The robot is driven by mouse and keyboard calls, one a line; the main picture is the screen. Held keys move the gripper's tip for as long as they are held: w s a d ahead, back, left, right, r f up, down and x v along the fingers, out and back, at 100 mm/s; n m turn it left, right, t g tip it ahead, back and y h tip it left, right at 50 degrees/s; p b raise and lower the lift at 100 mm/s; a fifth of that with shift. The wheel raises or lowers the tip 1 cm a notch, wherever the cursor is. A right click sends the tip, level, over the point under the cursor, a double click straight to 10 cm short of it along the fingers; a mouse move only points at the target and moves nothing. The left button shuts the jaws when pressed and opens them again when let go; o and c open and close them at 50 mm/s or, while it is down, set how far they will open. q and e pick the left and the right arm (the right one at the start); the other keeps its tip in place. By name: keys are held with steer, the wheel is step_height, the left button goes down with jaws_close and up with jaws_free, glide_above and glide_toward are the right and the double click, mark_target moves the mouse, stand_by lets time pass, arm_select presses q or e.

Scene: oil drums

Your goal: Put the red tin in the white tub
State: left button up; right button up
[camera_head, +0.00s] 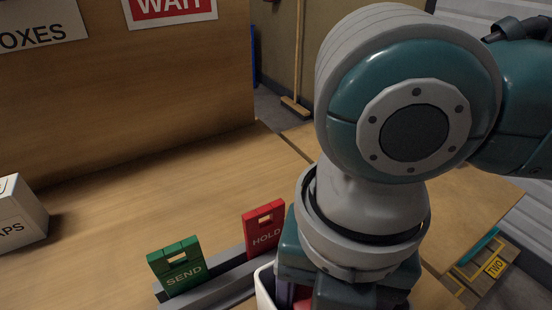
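A white tub (262,286) shows in part at the bottom edge, mostly hidden behind my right arm. My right gripper's body (345,290) points down over or into the tub. Its fingertips are hidden or cut off by the bottom edge, so I cannot see whether they are open or shut. A small patch of red (303,298) shows beside the gripper within the tub's outline; it may be the red tin, but too little is visible to be sure. My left gripper is not in view.
A grey rack (215,278) holds a green SEND card (176,267) and a red HOLD card (264,227) left of the tub. A white box (20,215) stands at the left edge. The wooden table (130,205) between is clear. A broom (297,60) stands behind.

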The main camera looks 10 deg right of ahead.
steer(key=shift+f, duration=0.1)
steer(key=o, duration=1.3)
steer(key=shift+o, duration=0.2)
arm_select(q)
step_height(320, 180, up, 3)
steer(key=p, duration=0.3)
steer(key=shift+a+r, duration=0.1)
arm_select(e)
step_height(320, 180, up, 12)
steer(key=shift+f, duration=0.15)
steer(key=shift+r, duration=0.3)
